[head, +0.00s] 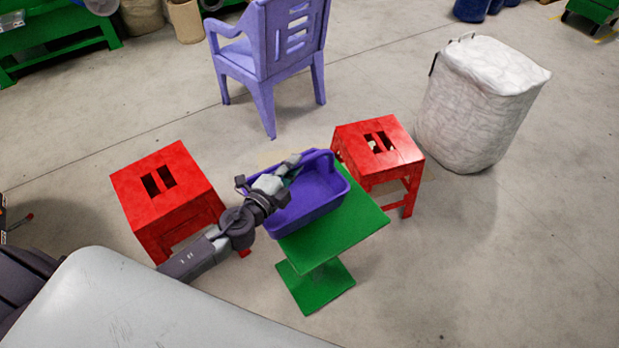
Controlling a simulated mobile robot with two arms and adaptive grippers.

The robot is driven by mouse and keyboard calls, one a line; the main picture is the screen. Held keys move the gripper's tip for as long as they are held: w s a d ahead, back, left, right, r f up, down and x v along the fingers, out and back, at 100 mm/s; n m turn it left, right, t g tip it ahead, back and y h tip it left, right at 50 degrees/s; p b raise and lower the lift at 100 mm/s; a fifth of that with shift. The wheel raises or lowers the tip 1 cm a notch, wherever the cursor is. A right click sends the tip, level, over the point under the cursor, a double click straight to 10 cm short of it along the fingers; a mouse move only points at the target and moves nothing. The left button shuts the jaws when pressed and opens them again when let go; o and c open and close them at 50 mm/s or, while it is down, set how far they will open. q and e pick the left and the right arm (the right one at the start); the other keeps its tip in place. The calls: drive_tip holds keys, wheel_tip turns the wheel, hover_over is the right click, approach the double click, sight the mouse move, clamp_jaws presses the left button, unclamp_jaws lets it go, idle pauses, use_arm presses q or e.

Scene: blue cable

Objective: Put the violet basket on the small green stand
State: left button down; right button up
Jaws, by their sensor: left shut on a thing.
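The violet basket (312,208) is at the small green stand (339,236), over the back left part of its top. It looks upright and roughly level. I cannot tell whether its base touches the stand. My left gripper (286,170) reaches over the basket's left side and is shut on the basket near its back left rim. The fingertips are partly hidden and small. My right gripper does not show.
Red stools stand left (166,186) and right (381,152) of the stand. A violet chair (262,52) stands behind. A white sack (481,105) is at the right. A pale grey surface (150,310) fills the lower left. The floor at the lower right is clear.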

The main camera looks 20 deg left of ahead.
use_arm(q)
drive_tip(key=w+d+f+b, duration=0.1)
drive_tip(key=f, duration=0.1)
drive_tip(key=w+d+f+b, duration=0.1)
drive_tip(key=f, duration=0.1)
drive_tip(key=w+d+f+b, duration=0.1)
drive_tip(key=f, duration=0.1)
drive_tip(key=shift+f, duration=0.35)
drive_tip(key=shift+r, duration=0.1)
drive_tip(key=shift+b, duration=0.3)
drive_tip(key=c, duration=1.1)
unclamp_jaws()
